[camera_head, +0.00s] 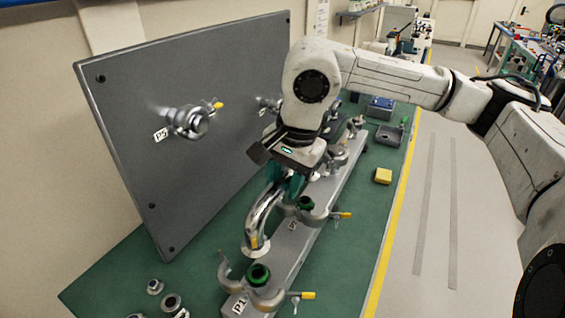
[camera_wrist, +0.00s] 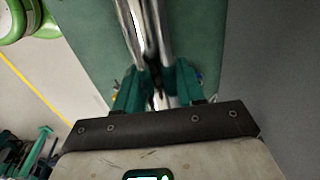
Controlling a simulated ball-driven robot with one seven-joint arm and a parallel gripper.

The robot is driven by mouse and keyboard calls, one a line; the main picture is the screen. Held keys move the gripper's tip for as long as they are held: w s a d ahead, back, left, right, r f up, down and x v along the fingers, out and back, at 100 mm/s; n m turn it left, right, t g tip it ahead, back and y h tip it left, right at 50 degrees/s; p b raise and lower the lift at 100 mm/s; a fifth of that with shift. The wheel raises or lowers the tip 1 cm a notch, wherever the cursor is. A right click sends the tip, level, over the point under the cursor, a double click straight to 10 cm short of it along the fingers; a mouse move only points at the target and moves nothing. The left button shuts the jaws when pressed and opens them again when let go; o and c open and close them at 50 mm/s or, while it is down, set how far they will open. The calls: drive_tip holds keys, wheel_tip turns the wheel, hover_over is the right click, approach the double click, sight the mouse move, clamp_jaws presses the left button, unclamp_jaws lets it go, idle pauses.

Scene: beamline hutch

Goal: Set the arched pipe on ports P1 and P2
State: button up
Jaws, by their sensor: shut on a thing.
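The shiny arched pipe (camera_head: 262,215) is held in my gripper (camera_head: 288,184), whose green fingers are shut on its upper part. Its near flanged end points down, left of the ports and apart from P1. Its other end is hidden behind my gripper. In the wrist view the pipe (camera_wrist: 138,30) runs up from between my fingers (camera_wrist: 156,88). Port P1 (camera_head: 258,274) has a green ring and an open clamp at the rail's near end. Port P2 (camera_head: 305,203), also with a green ring and open clamp, stands farther back, just right of the pipe.
A grey upright panel with port P5 (camera_head: 188,122) stands left of the pipe. The grey rail (camera_head: 296,248) carries the ports. A yellow block (camera_head: 383,176) and grey tray (camera_head: 388,136) lie on the green bench (camera_head: 352,232). Small round fittings (camera_head: 171,302) lie at the front left.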

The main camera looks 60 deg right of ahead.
drive_tip(key=shift+w+a+f, duration=0.1)
drive_tip(key=shift+a+f, duration=0.15)
drive_tip(key=shift+f, duration=0.05)
wheel_tip(320, 180, down, 6)
drive_tip(key=b, duration=0.1)
idle(0.5)
drive_tip(key=shift+d, duration=0.1)
drive_tip(key=shift+f+b, duration=0.65)
drive_tip(key=shift+b, duration=0.35)
idle(0.5)
drive_tip(key=o, duration=1.2)
drive_tip(key=shift+o, duration=0.2)
drive_tip(key=shift+r, duration=0.1)
wheel_tip(320, 180, up, 10)
drive_tip(key=s+b, duration=0.2)
drive_tip(key=shift+r, duration=0.25)
